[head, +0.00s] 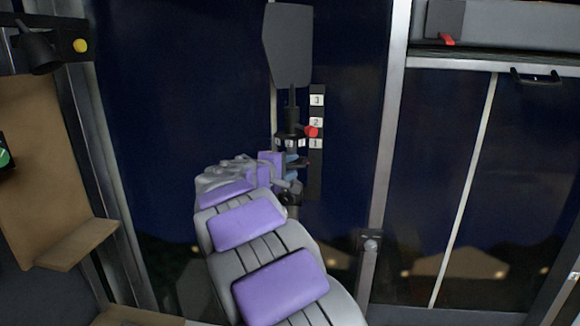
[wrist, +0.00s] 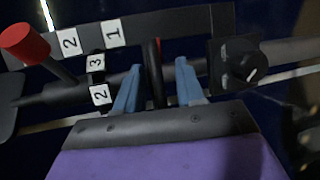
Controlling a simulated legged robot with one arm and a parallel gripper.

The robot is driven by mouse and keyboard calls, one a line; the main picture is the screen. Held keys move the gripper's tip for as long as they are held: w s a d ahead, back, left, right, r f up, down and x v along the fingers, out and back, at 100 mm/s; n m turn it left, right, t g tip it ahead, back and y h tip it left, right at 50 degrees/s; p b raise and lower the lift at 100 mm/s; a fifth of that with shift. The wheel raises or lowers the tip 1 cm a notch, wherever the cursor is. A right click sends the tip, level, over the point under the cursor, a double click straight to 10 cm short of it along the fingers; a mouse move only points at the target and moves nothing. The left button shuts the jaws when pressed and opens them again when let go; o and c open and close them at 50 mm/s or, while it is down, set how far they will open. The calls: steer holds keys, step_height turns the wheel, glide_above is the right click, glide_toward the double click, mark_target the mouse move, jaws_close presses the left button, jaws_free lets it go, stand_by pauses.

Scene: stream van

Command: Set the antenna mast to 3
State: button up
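The antenna mast (head: 291,108) is a dark upright pole with a grey panel (head: 288,45) on top. A black scale strip marked 3, 2, 1 (head: 316,172) stands beside it. A red knob (head: 311,131) on the mast sits between marks 2 and 1, nearer 2. In the wrist view the red knob (wrist: 25,42) is at the left, and a numbered collar (wrist: 97,78) shows 3 and 2. My gripper (head: 291,160) is at the mast below the collar. Its blue fingers (wrist: 158,82) are apart, with a thin dark bar (wrist: 155,70) between them, seemingly untouched.
A black clamp or knob (wrist: 238,65) sits right of the fingers in the wrist view. Dark wall panels with metal posts (head: 391,120) stand behind the mast. A red-handled lever (head: 447,40) is at the upper right. A brown shelf (head: 76,244) is at the left.

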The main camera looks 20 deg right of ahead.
steer(key=shift+a, duration=0.45)
steer(key=shift+d, duration=0.5)
steer(key=c, duration=0.5)
jaws_close()
